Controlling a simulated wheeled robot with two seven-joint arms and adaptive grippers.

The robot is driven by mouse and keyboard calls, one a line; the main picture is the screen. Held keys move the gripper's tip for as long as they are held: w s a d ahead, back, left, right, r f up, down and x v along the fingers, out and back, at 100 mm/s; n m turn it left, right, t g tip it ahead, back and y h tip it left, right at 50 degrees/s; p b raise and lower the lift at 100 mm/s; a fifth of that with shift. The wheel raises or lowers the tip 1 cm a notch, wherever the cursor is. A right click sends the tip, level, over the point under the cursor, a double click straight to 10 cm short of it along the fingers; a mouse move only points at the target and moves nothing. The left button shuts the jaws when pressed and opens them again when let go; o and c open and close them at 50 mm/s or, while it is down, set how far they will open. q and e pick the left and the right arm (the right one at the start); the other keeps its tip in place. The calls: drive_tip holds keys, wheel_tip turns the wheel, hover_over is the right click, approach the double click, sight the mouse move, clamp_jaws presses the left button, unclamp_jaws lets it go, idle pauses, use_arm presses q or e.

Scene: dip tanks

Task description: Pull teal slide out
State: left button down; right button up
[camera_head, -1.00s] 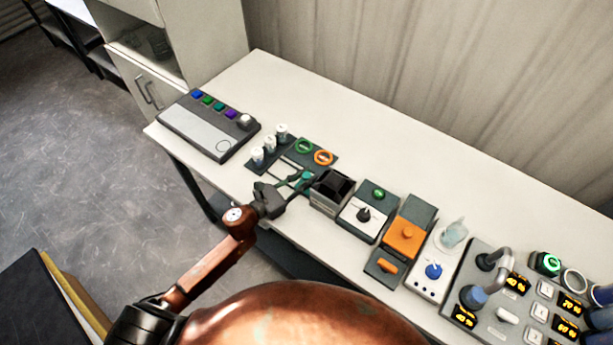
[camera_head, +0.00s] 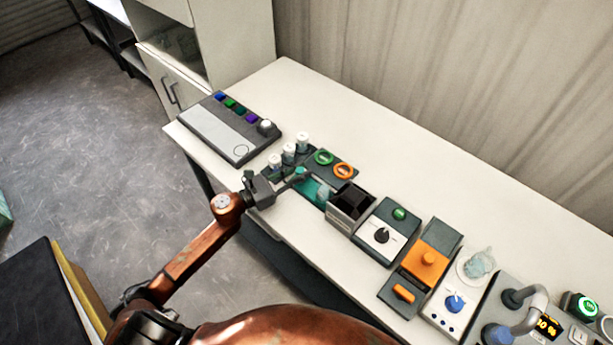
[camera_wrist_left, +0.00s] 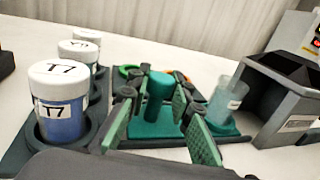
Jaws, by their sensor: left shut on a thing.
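The teal slide shows in the head view as a flat teal plate (camera_head: 313,187) between the grey box (camera_head: 349,205) and my left gripper (camera_head: 293,180). Its round teal knob (camera_head: 300,172) is at the gripper's fingertips. In the left wrist view the knob (camera_wrist_left: 158,88) stands between my green-padded fingers (camera_wrist_left: 160,112), with the teal plate (camera_wrist_left: 150,130) under them. My left gripper is shut on the knob. A translucent cup (camera_wrist_left: 226,98) stands on the plate's right part, beside the grey box (camera_wrist_left: 292,100). My right gripper is not in view.
Green (camera_head: 323,157) and orange (camera_head: 344,170) rings lie behind. A dial unit (camera_head: 385,235) and an orange-block unit (camera_head: 428,258) stand to the right. The table's back strip is clear.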

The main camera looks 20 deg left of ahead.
use_arm(q)
drive_tip(key=shift+w+a, duration=0.1)
drive_tip(key=shift+a, duration=0.15)
drive_tip(key=c, duration=1.7)
unclamp_jaws()
drive_tip(key=shift+a, duration=0.1)
drive_tip(key=shift+c, duration=0.2)
drive_tip(key=v, duration=1.2)
drive_tip(key=shift+r, duration=0.1)
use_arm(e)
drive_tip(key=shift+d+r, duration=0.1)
